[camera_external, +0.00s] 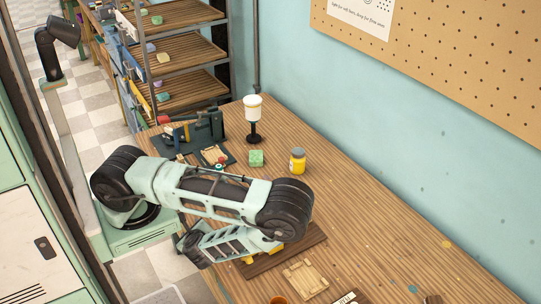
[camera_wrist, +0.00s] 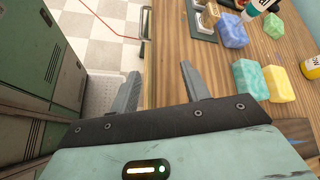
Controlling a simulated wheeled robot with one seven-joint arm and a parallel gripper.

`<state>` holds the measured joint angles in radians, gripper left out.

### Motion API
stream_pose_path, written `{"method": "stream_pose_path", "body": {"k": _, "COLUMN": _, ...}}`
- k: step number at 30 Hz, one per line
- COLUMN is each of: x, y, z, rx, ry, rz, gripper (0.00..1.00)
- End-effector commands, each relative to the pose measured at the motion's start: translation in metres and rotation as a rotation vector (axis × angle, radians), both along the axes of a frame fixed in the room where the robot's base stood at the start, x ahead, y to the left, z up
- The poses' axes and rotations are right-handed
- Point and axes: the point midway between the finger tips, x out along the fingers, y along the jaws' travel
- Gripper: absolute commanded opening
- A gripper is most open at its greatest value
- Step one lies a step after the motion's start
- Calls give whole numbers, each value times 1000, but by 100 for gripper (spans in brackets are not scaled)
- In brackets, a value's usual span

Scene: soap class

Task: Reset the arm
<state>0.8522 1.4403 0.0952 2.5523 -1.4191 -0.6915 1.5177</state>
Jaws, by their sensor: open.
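My arm (camera_external: 215,188) reaches over the wooden table from the left and folds back under itself in the external view. My gripper (camera_wrist: 160,78) is open in the wrist view, with nothing between its two fingers. It is above the table's left edge, with checkered floor beyond its left finger. The gripper itself is hidden behind my arm in the external view.
Soap bars in teal (camera_wrist: 249,78), yellow (camera_wrist: 278,83) and blue (camera_wrist: 231,29) lie right of the fingers. Green cabinets (camera_wrist: 40,60) are at left. A shelf rack (camera_external: 185,53) stands behind.

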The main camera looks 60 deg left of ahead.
Motion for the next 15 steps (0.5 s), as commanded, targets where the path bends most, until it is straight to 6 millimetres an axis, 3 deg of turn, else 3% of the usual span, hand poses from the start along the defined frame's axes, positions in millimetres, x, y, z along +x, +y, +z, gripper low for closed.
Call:
{"method": "stream_pose_path", "body": {"k": 4, "x": 2, "y": -56, "z": -7, "rx": -327, "ry": -143, "rz": 350, "gripper": 47}}
{"method": "stream_pose_path", "body": {"k": 9, "x": 17, "y": -114, "z": 9, "rx": -592, "ry": -260, "rz": 710, "gripper": 47}}
{"method": "stream_pose_path", "body": {"k": 11, "x": 38, "y": -113, "z": 9, "rx": -652, "ry": -290, "rz": 772, "gripper": 47}}
{"method": "stream_pose_path", "body": {"k": 15, "x": 81, "y": -106, "z": 35, "rx": -795, "ry": -360, "rz": 939, "gripper": 47}}
